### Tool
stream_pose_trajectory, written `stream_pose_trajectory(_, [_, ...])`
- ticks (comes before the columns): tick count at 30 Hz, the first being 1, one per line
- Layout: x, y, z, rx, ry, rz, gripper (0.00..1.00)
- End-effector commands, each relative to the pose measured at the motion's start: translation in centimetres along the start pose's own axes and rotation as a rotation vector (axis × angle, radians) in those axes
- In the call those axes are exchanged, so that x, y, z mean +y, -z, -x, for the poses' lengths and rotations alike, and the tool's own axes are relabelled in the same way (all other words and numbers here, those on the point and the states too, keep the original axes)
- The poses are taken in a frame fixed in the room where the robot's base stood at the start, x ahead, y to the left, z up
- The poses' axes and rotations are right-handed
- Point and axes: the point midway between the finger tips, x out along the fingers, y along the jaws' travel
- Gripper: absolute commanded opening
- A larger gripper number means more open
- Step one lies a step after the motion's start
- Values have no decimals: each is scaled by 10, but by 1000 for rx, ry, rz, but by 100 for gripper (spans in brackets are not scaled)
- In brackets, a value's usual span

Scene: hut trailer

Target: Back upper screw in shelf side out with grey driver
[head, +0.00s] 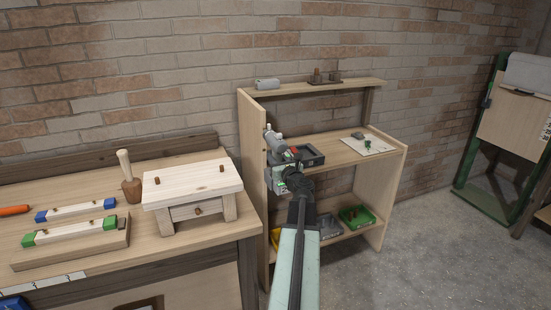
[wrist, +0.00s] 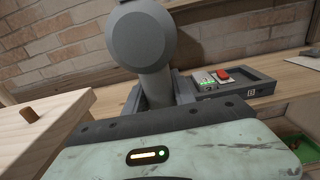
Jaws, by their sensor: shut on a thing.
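My gripper (head: 288,168) is shut on the grey driver (head: 276,143), in front of the wooden shelf unit. In the wrist view the driver (wrist: 142,40) rises from between the jaws (wrist: 157,92) with its thick round grey end towards the camera. The shelf side (head: 252,135) is the upright light-wood panel at the unit's left. In the head view the driver overlaps this panel's front edge; I cannot tell whether they touch. The back upper screw cannot be made out in either view, and the driver's working tip is not clearly visible.
A dark tray (head: 313,156) with a red part lies on the middle shelf near the gripper, beside a paper sheet (head: 368,147). A green bin (head: 357,222) stands below. At left, a workbench holds a small wooden stool (head: 190,180) and a mallet (head: 131,190). Open floor lies right.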

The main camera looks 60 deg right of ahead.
Motion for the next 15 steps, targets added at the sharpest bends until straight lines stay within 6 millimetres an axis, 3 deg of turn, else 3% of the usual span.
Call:
stream_pose_trajectory(6, [0, 0, 22, -1, 2, -1, 0])
stream_pose_trajectory(11, [-1, 0, 24, -1, 1, -1, 0])
stream_pose_trajectory(15, [-12, 0, 30, -1, 3, -1, 0])
